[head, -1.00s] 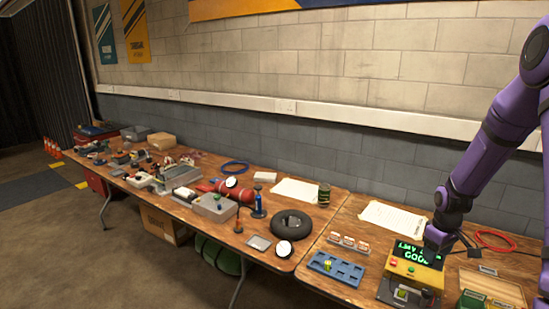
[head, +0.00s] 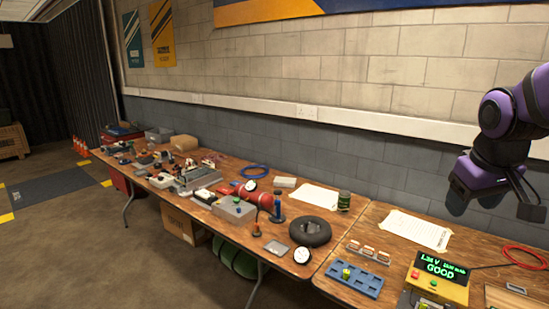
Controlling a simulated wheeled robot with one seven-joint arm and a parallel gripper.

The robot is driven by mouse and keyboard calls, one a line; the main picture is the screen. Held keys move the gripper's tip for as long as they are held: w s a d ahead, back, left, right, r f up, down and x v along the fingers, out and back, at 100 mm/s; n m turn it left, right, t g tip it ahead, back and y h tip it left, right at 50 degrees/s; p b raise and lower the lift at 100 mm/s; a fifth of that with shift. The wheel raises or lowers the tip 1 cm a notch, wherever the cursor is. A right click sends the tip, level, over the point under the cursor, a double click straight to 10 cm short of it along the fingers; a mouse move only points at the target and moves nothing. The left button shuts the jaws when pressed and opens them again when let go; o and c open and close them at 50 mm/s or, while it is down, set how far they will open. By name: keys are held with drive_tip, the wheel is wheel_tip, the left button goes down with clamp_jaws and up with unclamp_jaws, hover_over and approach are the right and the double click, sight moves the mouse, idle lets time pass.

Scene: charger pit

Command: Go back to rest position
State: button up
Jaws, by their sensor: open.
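My gripper (head: 476,203) is at the right of the head view, raised well above the right-hand table and apart from everything on it. It hangs from my purple arm, and its jaws look open with nothing between them. Below it stands the yellow charger (head: 442,283) with a lit green display (head: 443,266) reading "GOOD". A red and a green button show on its front.
A blue tray (head: 366,284) with one green-topped cell (head: 346,274) lies left of the charger. A paper sheet (head: 418,230) and red cable (head: 527,257) lie behind. The left table (head: 275,228) holds a black tyre (head: 311,233), a red extinguisher (head: 255,196) and many tools. Air above the tables is clear.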

drive_tip(key=s+a+r+t, duration=0.1)
drive_tip(key=s+a+r, duration=0.1)
drive_tip(key=s, duration=0.4)
drive_tip(key=s+a+r+m+y, duration=0.1)
drive_tip(key=s+a+r, duration=0.1)
drive_tip(key=s, duration=0.5)
drive_tip(key=shift+s+a+r+t, duration=0.2)
drive_tip(key=shift+a+r+t, duration=0.2)
drive_tip(key=shift+a, duration=0.5)
